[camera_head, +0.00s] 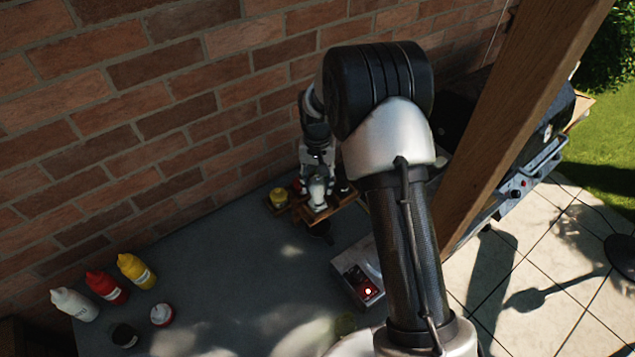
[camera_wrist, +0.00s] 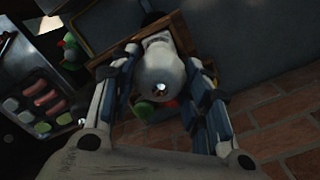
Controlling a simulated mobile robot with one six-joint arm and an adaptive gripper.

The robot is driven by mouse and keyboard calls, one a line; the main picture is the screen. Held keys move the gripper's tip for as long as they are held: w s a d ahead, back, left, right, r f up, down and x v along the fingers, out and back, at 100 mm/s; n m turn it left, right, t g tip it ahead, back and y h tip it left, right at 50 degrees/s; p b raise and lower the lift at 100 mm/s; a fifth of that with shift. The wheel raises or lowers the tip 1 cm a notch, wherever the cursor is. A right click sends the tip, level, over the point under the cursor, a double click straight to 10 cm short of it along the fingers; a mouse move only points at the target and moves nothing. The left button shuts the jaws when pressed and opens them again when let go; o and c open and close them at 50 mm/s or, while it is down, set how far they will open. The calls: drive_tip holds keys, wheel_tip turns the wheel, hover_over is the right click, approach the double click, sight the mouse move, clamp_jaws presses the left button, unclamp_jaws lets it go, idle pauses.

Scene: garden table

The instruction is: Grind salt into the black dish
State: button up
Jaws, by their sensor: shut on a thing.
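My gripper (camera_head: 318,180) is shut on a pale, round-topped mill (camera_head: 318,194); I take it for the salt grinder. In the wrist view the mill's white top (camera_wrist: 160,80) sits between the two fingers. The mill is at a wooden caddy (camera_head: 333,211); I cannot tell whether it rests in the caddy or is lifted over it. A small dark shape (camera_head: 322,234) lies on the table just in front of the caddy, partly hidden. It may be the black dish, and a dark rounded edge shows in the wrist view (camera_wrist: 153,17).
A yellow jar (camera_head: 279,199) stands left of the caddy. White (camera_head: 75,305), red (camera_head: 107,288) and yellow (camera_head: 137,271) bottles and two small jars stand at lower left. The brick wall (camera_head: 150,120) is close behind.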

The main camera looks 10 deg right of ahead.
sight(317, 180)
drive_tip(key=o, duration=1.1)
drive_tip(key=shift+c, duration=0.2)
drive_tip(key=shift+r, duration=0.15)
wheel_tip(317, 180, up, 12)
